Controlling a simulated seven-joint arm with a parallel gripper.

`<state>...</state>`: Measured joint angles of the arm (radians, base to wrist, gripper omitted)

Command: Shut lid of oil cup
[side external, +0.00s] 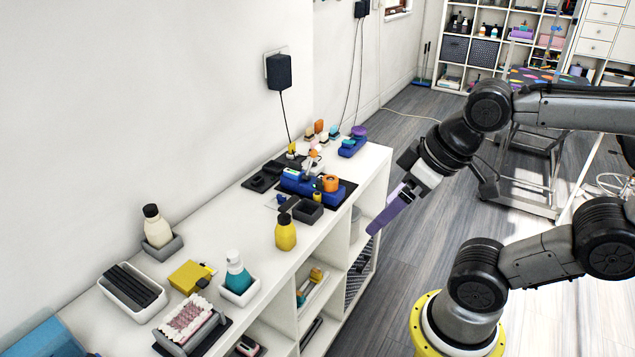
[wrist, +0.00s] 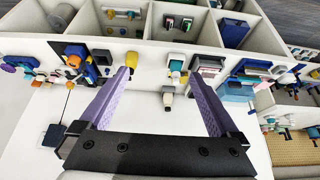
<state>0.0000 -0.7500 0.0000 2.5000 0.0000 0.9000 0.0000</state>
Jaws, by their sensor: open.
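No part is clearly readable as the oil cup or its lid. Small parts stand on a blue station (side external: 295,182) near the shelf's far end, among them an orange round piece (side external: 330,183), which also shows in the wrist view (wrist: 75,61). A dark square holder (side external: 308,211) sits beside the station, also visible in the wrist view (wrist: 101,57). My gripper (side external: 373,230) is open and empty, its purple fingers tilted down in the air off the shelf's front edge. In the wrist view the gripper (wrist: 161,73) has its fingers wide apart, with nothing held.
A yellow bottle (side external: 285,233) stands near the front edge of the white shelf top (side external: 247,270). A teal bottle (side external: 237,272), a cream bottle (side external: 157,228) and a rack of pink rolls (side external: 188,319) stand nearer the camera. A wall bounds the back.

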